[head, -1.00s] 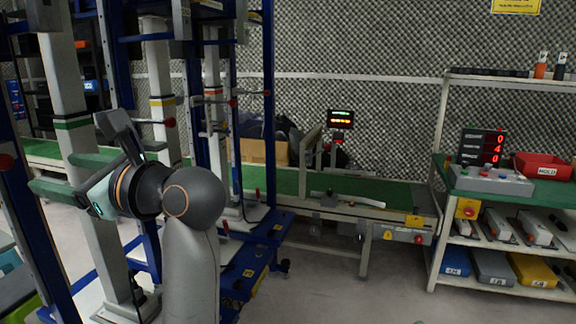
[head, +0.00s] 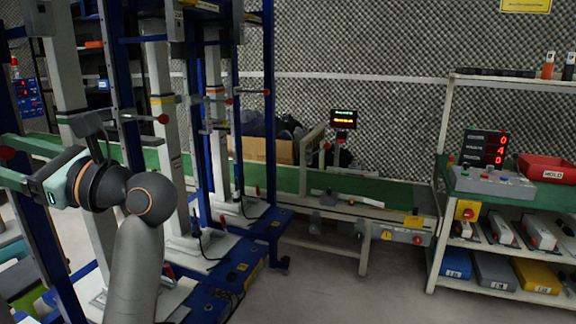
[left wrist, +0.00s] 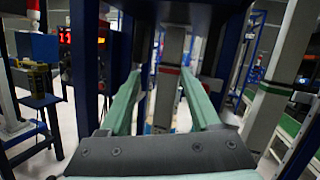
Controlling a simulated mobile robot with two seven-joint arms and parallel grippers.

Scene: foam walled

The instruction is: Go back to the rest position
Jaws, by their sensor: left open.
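My left gripper (left wrist: 161,98) is open in the left wrist view, with its two pale green fingers apart and nothing between them. It points toward the blue and grey upright posts (left wrist: 171,60) of a rack. In the head view, my left arm comes up from the bottom and bends left, and the gripper is at the left edge, partly cut off, in front of the blue frame posts (head: 125,90). My right gripper is in neither view.
The blue frame's base (head: 240,275) stands close to the right of my arm. A green conveyor (head: 400,193) runs behind. A shelf unit (head: 437,225) with a red bin (head: 545,168) stands at the right. The grey floor (head: 340,295) between is clear.

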